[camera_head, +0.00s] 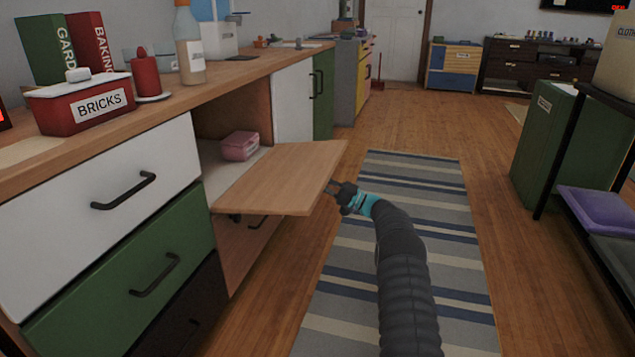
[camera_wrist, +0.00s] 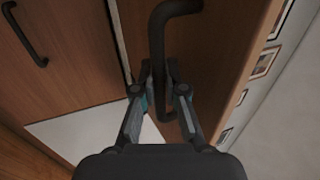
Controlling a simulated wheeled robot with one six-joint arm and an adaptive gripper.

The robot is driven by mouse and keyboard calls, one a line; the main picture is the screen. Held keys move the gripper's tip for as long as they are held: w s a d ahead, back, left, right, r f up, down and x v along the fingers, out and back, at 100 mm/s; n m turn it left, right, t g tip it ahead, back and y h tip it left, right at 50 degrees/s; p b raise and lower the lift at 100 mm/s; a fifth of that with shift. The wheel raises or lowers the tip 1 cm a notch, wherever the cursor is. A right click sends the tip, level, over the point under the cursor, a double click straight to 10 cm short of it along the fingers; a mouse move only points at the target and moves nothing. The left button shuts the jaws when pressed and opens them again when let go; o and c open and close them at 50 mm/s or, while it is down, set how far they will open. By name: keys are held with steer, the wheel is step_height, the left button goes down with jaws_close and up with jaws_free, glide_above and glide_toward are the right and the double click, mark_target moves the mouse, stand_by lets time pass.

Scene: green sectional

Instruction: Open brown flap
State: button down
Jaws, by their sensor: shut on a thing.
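The brown flap (camera_head: 280,178) is folded out from its cabinet opening and lies about level. Its top face shows in the head view. My gripper (camera_head: 337,190) is at the flap's outer right edge, slightly below it. In the wrist view my gripper (camera_wrist: 160,100) has its fingers on either side of a black bar handle (camera_wrist: 170,15) and is shut on it. The handle stands on the flap's brown face (camera_wrist: 225,50). In the head view the handle is hidden under the flap.
A pink box (camera_head: 239,146) sits in the opened compartment. White (camera_head: 105,175) and green (camera_head: 125,270) drawers are at left, under a wooden counter (camera_head: 225,65) with containers. A striped rug (camera_head: 410,200) covers the aisle. A green cabinet (camera_head: 540,140) stands at right.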

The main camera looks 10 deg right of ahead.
steer(key=shift+d+r, duration=0.2)
steer(key=shift+d, duration=0.1)
steer(key=c, duration=1.2)
jaws_free()
steer(key=shift+s+d, duration=0.1)
steer(key=shift+d, duration=0.05)
steer(key=shift+a, duration=0.4)
steer(key=v, duration=1.2)
steer(key=shift+f, duration=0.15)
